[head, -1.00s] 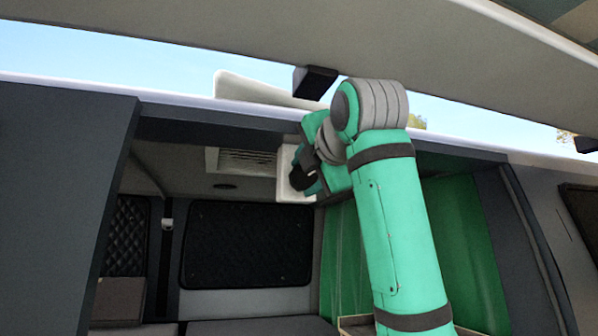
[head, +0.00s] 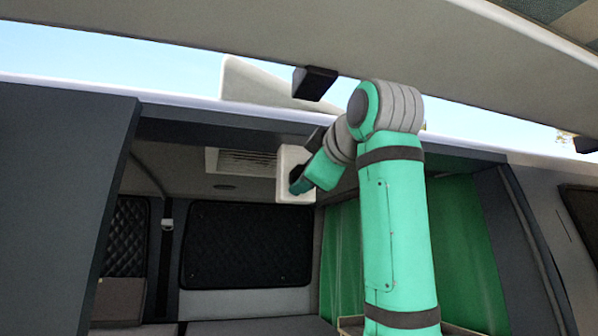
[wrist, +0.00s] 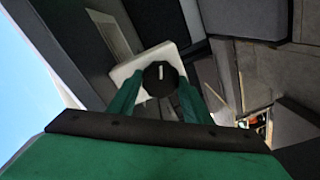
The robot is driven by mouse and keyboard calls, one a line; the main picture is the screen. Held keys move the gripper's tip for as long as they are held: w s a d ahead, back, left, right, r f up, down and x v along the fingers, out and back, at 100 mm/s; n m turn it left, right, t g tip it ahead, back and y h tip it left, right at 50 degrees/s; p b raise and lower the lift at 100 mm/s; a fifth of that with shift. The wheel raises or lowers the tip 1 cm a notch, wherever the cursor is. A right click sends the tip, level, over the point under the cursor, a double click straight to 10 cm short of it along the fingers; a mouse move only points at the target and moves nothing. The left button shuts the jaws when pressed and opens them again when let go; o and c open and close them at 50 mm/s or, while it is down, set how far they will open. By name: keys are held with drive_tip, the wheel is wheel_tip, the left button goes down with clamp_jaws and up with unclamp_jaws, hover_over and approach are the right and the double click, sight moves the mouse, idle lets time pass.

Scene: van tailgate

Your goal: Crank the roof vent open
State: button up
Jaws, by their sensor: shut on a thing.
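The roof vent's pale lid (head: 262,84) shows above the roof edge in the head view, tilted up with its left end highest. A white crank housing (head: 291,157) hangs under the roof; it also shows in the wrist view (wrist: 125,72). On it is a round black knob (wrist: 160,74) with a short white mark, seen in the wrist view. My gripper (wrist: 160,90) has its green fingers on either side of the knob and is shut on it. In the head view my gripper (head: 302,184) partly hides the housing's face.
A slatted grille (head: 247,162) is left of the housing. The raised tailgate (head: 215,35) hangs overhead, with a dark block (head: 314,82) near my arm. A green curtain (head: 343,255) hangs below right. The space below the housing is open.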

drive_tip(key=shift+s+a+r+m+t+y, duration=0.15)
drive_tip(key=shift+m+t, duration=0.35)
drive_tip(key=shift+m, duration=6.7)
drive_tip(key=shift+s+a+f+m+t+y, duration=0.1)
drive_tip(key=shift+m+t+y, duration=0.3)
drive_tip(key=shift+m, duration=6.8)
drive_tip(key=shift+r+h, duration=0.1)
drive_tip(key=shift+h, duration=0.25)
drive_tip(key=shift+d, duration=0.1)
drive_tip(key=o, duration=1.1)
drive_tip(key=shift+c, duration=0.2)
drive_tip(key=v, duration=1)
drive_tip(key=shift+s+f, duration=0.3)
drive_tip(key=shift+s, duration=0.1)
